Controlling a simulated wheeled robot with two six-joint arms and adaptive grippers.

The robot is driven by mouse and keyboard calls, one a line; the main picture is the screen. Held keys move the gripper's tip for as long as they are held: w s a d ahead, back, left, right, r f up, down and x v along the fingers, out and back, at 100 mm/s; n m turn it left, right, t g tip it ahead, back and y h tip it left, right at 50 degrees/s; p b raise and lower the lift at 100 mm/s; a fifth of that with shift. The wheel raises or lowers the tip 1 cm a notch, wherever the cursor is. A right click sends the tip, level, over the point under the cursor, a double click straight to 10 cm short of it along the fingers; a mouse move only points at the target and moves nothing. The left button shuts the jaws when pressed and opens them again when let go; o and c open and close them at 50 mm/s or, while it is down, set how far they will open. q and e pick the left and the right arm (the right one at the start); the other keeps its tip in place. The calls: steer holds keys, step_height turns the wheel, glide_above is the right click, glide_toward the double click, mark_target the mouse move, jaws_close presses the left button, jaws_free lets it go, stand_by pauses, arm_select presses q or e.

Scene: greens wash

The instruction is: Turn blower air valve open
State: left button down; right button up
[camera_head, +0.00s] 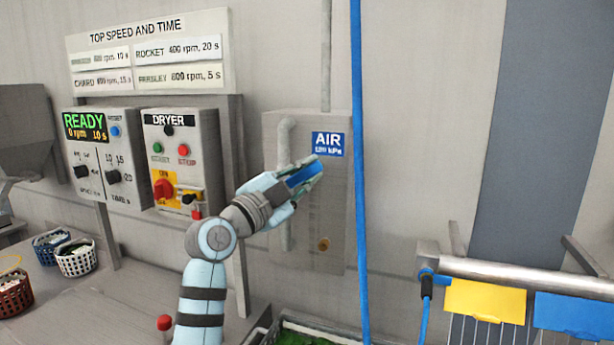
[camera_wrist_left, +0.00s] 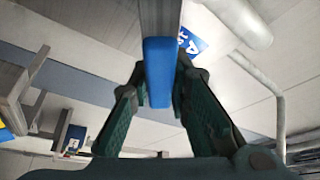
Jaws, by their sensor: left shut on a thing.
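The air valve's blue handle (camera_head: 303,177) is in front of the grey panel (camera_head: 325,215), below the blue AIR sign (camera_head: 328,144). In the head view it slants up to the right. My left gripper (camera_head: 307,178) is shut on the blue handle, with a finger on each side. The left wrist view shows the blue handle (camera_wrist_left: 158,72) between the dark fingers, with a grey bar running on from it. The valve body is mostly hidden behind the gripper. My right gripper is not in view.
A grey pipe (camera_head: 285,143) runs up the panel's left side. A blue hose (camera_head: 358,200) hangs just right of the gripper. The dryer control box (camera_head: 180,135) is to the left. A rail with yellow (camera_head: 484,300) and blue cards is at lower right.

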arm_select(q)
steer(key=c, duration=1.5)
jaws_free()
steer(key=v, duration=1.2)
steer(key=shift+s, duration=0.1)
